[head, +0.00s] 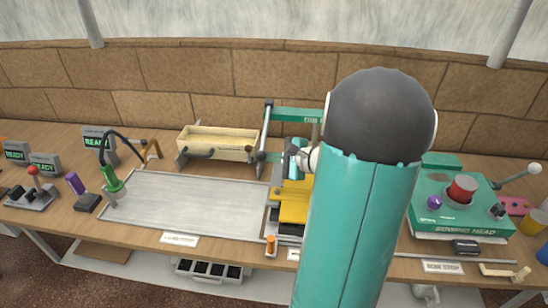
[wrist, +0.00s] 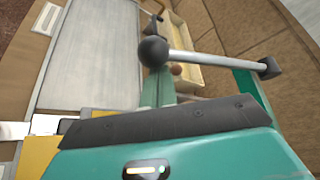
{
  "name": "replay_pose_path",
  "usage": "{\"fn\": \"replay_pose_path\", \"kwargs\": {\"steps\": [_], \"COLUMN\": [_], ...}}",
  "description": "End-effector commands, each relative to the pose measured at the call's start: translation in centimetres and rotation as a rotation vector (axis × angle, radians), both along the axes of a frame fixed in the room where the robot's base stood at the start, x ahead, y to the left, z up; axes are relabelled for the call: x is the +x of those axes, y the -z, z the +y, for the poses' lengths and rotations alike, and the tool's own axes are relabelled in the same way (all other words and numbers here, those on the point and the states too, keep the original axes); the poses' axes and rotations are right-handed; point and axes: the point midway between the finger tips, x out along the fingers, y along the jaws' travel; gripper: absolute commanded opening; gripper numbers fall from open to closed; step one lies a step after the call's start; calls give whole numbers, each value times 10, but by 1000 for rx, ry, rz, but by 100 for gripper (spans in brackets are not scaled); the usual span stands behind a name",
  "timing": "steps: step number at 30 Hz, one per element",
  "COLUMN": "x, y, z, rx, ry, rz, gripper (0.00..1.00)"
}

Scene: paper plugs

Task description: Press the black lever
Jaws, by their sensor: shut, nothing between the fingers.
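A lever with a round black knob (head: 261,156) on a grey metal rod stands at the left side of the green-framed machine in the head view. In the wrist view the black knob (wrist: 153,51) is large and close, its rod running right to a dark pivot. My gripper (wrist: 158,82) is shut and empty, its teal fingers reaching up toward the knob. The knob overlaps the fingertips in that view; I cannot tell whether they touch. In the head view my arm hides most of the gripper and much of the machine.
A cream tray (head: 218,139) stands behind the grey work surface (head: 190,205). Yellow blocks (head: 293,205) lie beside my arm. A green machine (head: 455,215) with a red knob stands at right. A green lamp (head: 111,179) and a red-topped joystick (head: 33,171) stand at left.

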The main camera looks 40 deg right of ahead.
Motion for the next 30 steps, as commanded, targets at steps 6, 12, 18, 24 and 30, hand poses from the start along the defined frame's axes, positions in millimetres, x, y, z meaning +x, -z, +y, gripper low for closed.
{"fn": "replay_pose_path", "kwargs": {"steps": [6, 12, 18, 24, 30], "x": [0, -1, -3, -6, -9], "y": [0, -2, -11, -33, -64], "z": [0, 0, 3, 9, 14], "rx": [1, 7, 47, 138, 273], "ry": [0, 0, -1, -3, -5], "rz": [0, 5, 37, 108, 213], "gripper": [0, 0, 0, 0, 0]}}
